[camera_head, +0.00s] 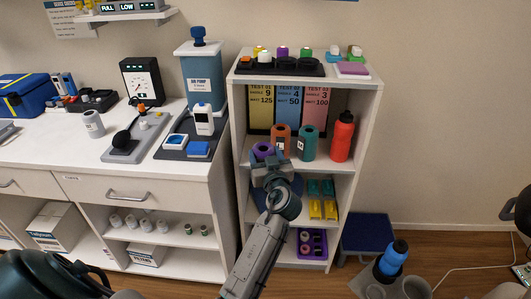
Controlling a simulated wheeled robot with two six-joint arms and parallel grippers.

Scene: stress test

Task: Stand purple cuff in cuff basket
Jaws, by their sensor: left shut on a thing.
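My left gripper (272,172) is in front of the shelf unit at its middle level. It is shut on the purple cuff (262,149), a short ring-like roll at the level of the other cuffs. An orange cuff (281,135) and a teal cuff (308,142) stand upright just to the right of it. The cuff basket cannot be made out clearly; my gripper and arm hide part of the shelf there. My right gripper is not in view.
A red bottle (342,136) stands right of the cuffs. Test cards (289,106) stand behind them. The white shelf unit (372,110) has side walls around the compartment. Yellow and teal items (322,198) fill the shelf below. The counter (75,155) at left holds several devices.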

